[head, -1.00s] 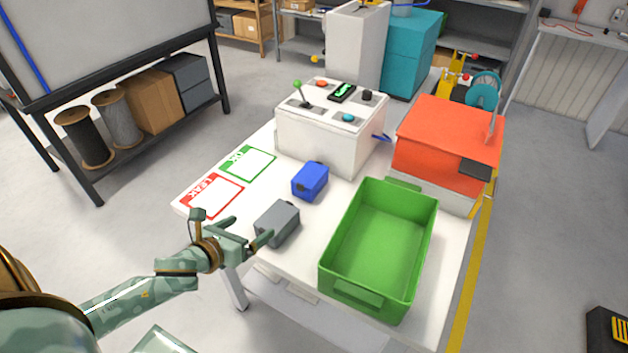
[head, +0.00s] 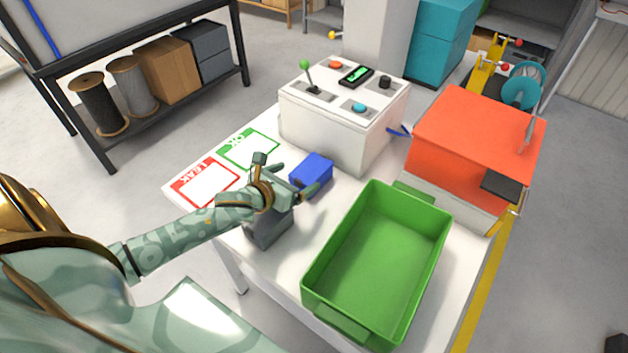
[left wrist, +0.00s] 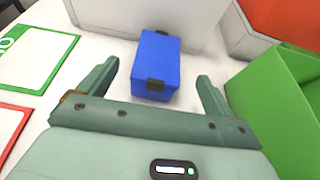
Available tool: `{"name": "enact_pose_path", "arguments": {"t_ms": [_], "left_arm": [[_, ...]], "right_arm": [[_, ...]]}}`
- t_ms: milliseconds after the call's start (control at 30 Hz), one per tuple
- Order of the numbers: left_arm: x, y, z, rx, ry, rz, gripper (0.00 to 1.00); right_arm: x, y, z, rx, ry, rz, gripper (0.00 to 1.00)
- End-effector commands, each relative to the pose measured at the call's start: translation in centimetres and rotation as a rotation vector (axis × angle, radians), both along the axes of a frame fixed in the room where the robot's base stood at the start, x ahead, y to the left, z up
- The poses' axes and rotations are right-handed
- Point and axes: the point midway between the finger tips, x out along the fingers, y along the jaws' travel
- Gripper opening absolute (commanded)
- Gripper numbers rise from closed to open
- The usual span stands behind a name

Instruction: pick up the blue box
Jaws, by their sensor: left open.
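The blue box (head: 312,174) sits on the white table in front of the white control unit. In the left wrist view the blue box (left wrist: 157,66) lies ahead of my gripper, between the lines of the two fingers, with a dark clasp facing me. My left gripper (head: 296,178) is open and empty at the near side of the box; it also shows in the left wrist view (left wrist: 157,85). I cannot tell whether a finger touches the box. A grey box (head: 268,228) stands below my left gripper, partly hidden by it. My right gripper is not in view.
A green bin (head: 318,261) stands right of the grey box. The white control unit (head: 335,132) with a lever is behind the blue box. An orange-topped machine (head: 478,135) is at the right. The LEAK card (head: 205,184) and OK card (head: 247,148) lie at the left.

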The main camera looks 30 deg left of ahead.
Motion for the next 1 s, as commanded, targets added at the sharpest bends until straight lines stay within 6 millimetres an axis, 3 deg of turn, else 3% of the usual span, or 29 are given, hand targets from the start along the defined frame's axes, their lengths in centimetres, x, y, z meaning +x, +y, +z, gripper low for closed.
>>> {"name": "enact_pose_path", "arguments": {"t_ms": [267, 500, 800, 867, 1000], "left_arm": [[2.7, -0.2, -1.2, -0.001, 0.000, 0.000, 0.91], [6.2, -0.3, -2.7, -0.002, 0.001, 0.001, 0.91], [6.8, -0.4, -2.7, 0.001, 0.001, -0.001, 0.91], [6.8, -0.4, -2.7, 0.000, 0.001, -0.001, 0.77], [6.8, -0.4, -2.7, 0.000, 0.001, -0.001, 0.39]], "right_arm": [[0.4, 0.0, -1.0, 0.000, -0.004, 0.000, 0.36], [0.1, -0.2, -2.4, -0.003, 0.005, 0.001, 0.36], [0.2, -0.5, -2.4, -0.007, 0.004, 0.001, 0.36], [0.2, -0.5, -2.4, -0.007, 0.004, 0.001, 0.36], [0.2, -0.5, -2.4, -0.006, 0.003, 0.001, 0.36]]}}
